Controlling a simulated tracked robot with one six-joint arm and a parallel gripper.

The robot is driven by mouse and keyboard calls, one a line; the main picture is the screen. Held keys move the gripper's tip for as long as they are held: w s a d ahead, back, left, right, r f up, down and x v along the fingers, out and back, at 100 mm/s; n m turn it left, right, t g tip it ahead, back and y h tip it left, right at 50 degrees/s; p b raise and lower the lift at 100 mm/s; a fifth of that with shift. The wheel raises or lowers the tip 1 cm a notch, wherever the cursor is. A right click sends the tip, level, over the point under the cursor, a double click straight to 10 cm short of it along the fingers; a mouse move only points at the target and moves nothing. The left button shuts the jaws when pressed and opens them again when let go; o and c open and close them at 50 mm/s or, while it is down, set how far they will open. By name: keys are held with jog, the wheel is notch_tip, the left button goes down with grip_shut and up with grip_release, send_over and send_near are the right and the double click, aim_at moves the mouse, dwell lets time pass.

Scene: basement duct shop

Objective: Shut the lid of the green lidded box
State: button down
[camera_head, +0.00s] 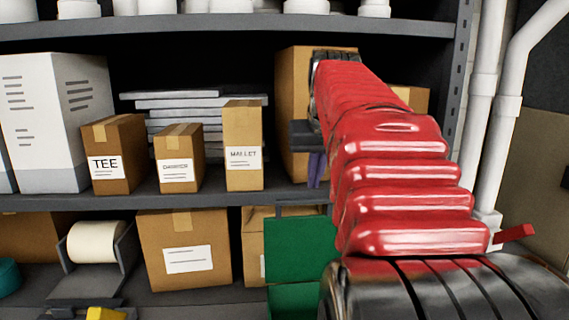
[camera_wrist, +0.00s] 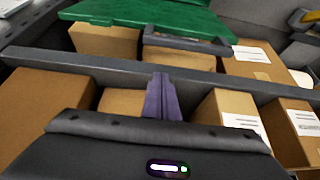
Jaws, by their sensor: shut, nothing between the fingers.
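The green lidded box (camera_head: 293,300) is low in the head view, right of centre, partly hidden behind my arm. A flat green panel (camera_head: 300,248), which looks like its raised lid, stands above the box's lower green part. In the wrist view a green panel of the box (camera_wrist: 150,16) shows at the top edge. I cannot tell the exact lid angle. My gripper (camera_head: 316,170) is shut and empty, in front of the middle shelf and above the green panel. Its purple fingers (camera_wrist: 162,97) show at the centre of the wrist view, apart from the green panel.
The middle shelf (camera_head: 160,202) carries a TEE carton (camera_head: 113,150), a MALLET carton (camera_head: 243,145) and other boxes. On the lower level, a large carton (camera_head: 182,245) stands left of the green box. White pipes (camera_head: 485,110) run down the right side.

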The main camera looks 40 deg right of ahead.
aim_at(317, 199)
jog(key=shift+s+a+f, duration=0.15)
jog(key=shift+s+a, duration=0.45)
jog(key=shift+s, duration=0.25)
jog(key=shift+s+a+f, duration=0.1)
jog(key=shift+s+a, duration=0.45)
jog(key=shift+s, duration=0.25)
jog(key=shift+a, duration=0.15)
